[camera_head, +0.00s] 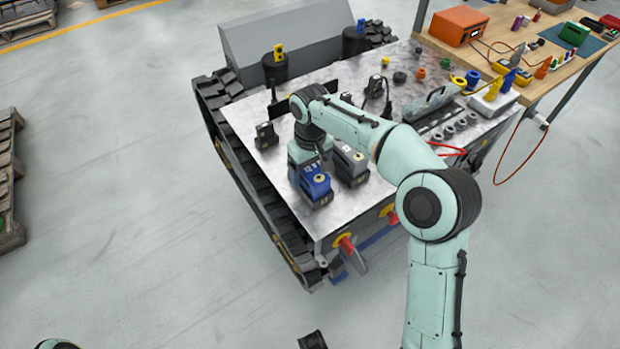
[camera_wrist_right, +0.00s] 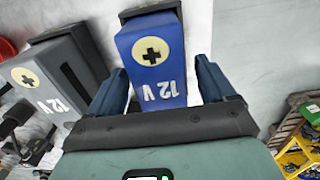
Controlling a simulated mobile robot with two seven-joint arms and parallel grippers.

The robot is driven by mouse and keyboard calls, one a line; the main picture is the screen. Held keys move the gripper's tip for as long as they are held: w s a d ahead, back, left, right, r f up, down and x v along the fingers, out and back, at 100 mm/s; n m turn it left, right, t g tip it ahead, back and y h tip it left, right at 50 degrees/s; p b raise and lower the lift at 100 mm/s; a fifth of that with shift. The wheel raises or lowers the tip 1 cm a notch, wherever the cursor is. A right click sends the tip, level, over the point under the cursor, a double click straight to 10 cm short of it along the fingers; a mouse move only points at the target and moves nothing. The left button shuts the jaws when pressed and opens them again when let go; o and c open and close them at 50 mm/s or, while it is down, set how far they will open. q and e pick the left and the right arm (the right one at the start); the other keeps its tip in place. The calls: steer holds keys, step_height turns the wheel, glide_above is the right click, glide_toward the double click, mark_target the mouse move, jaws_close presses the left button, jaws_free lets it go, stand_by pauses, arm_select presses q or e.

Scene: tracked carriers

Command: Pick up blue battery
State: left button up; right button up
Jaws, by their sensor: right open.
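The blue battery (camera_head: 317,190) stands near the front left corner of the tracked carrier's metal deck (camera_head: 245,112). In the right wrist view the blue battery (camera_wrist_right: 152,62) shows a cream disc with a black plus and "12 V". My right gripper (camera_head: 308,168) is right at the battery in the head view, partly covering it. In the wrist view the open fingers of the right gripper (camera_wrist_right: 165,85) stand to either side of the battery's near end. I cannot tell whether either finger touches it.
A grey battery (camera_head: 351,168) stands close beside the blue one; it also shows in the wrist view (camera_wrist_right: 65,75). A small black item (camera_head: 265,135) stands to the left on the deck. A wooden table (camera_head: 535,80) with tools is at the back right.

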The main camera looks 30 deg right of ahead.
jaws_close()
steer(key=shift+r, duration=0.2)
